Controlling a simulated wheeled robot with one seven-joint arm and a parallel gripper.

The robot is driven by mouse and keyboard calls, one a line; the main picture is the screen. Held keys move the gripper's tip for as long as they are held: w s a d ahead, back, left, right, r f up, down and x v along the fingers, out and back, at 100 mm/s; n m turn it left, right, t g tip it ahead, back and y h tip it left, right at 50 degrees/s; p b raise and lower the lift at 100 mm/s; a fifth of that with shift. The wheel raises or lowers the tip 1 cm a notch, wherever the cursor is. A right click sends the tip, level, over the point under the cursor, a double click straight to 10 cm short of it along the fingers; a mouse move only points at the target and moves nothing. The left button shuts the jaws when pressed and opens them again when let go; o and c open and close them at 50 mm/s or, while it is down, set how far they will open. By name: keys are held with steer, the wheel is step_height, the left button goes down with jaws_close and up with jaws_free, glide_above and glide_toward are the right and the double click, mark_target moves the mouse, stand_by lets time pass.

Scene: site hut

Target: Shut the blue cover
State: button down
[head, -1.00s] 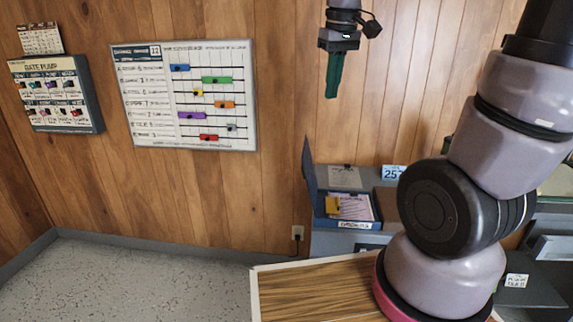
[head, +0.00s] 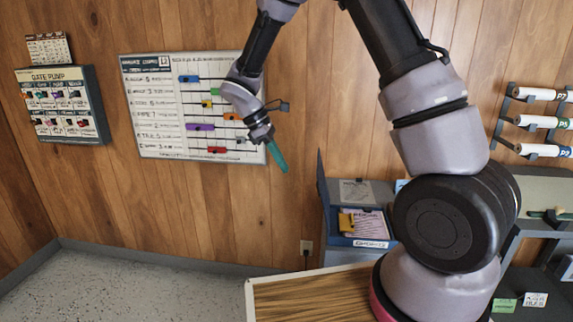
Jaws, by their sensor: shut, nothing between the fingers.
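The blue cover (head: 323,190) stands upright, seen nearly edge-on, at the left side of a blue-grey box (head: 372,243) by the wall. The box is open, and papers (head: 367,224) and a yellow item (head: 346,222) show inside it. My gripper (head: 278,157) has green fingers that are shut with nothing between them. It points down and to the right, in the air in front of the wall. In the picture it is left of the cover and about level with its top, apart from it.
A wooden tabletop (head: 310,296) lies in front of the box. My arm hides part of the area right of the box. A schedule board (head: 160,140) and a gate pump panel (head: 88,75) hang on the wall. Rolls on a rack (head: 535,122) are at the right.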

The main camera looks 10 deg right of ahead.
steer(key=s+d+f, duration=0.2)
steer(key=d+f, duration=0.3)
steer(key=d, duration=0.2)
steer(key=shift+s+f, duration=0.15)
steer(key=shift+f, duration=0.15)
steer(key=shift+d, duration=0.1)
